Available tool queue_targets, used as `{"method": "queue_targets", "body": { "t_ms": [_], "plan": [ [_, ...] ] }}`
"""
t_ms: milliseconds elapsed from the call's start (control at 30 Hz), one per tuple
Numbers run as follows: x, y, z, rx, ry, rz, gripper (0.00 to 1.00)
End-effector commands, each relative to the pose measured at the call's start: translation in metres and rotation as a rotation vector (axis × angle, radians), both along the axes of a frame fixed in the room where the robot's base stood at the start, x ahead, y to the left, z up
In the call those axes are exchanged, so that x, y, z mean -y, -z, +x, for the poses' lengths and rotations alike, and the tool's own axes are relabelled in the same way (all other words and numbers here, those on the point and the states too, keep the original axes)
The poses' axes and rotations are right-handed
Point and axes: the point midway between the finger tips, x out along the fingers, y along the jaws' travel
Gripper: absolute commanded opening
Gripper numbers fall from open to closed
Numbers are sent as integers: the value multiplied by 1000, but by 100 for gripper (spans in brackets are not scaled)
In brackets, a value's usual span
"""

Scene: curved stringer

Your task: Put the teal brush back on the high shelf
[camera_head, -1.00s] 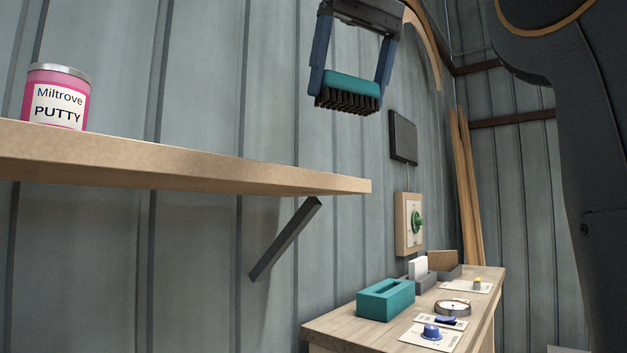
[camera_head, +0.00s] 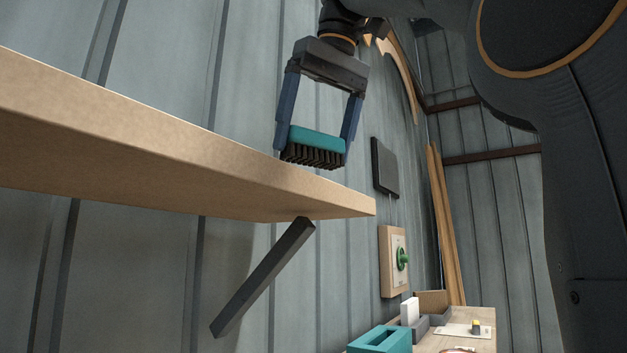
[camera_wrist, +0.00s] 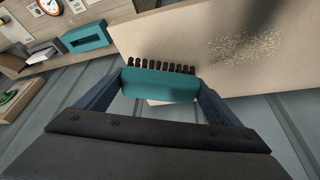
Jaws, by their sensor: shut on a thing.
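The teal brush (camera_head: 317,143) has a teal block with dark bristles pointing down. My gripper (camera_head: 318,140) is shut on it, one blue finger at each end. The high shelf (camera_head: 200,175) is a pale wooden board running from the left to the centre. In the head view the brush is just above the shelf's right part; I cannot tell whether the bristles touch. In the wrist view the brush (camera_wrist: 158,86) is between the fingers, with the bristles toward the shelf board (camera_wrist: 190,45). The shelf's top surface is hidden from the head view.
A dark bracket (camera_head: 262,278) supports the shelf from below. A workbench at lower right holds a teal slotted box (camera_head: 380,341) and small items. A green knob on a wooden panel (camera_head: 393,262) and a dark panel (camera_head: 385,168) are on the ribbed wall.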

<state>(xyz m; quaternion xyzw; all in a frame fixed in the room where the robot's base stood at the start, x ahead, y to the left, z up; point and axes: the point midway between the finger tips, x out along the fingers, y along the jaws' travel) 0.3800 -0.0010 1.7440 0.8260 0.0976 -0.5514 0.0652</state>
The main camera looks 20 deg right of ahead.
Motion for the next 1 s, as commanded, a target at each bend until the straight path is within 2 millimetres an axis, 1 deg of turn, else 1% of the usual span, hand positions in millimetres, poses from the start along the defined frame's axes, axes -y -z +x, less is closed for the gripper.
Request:
{"method": "queue_targets", "body": {
  "t_ms": [33, 100, 267, 500, 567, 867, 1000],
  "plan": [
    [0, 6, -1, -1, 0, 0, 66],
    [0, 11, 0, 0, 0, 0, 66],
    [0, 18, 0, -1, 0, 0, 66],
    [0, 44, 0, -1, 0, 0, 66],
    [0, 48, 0, -1, 0, 0, 66],
    [0, 49, 0, 1, 0, 0, 66],
    [0, 53, 0, 1, 0, 0, 66]
  ]
}}
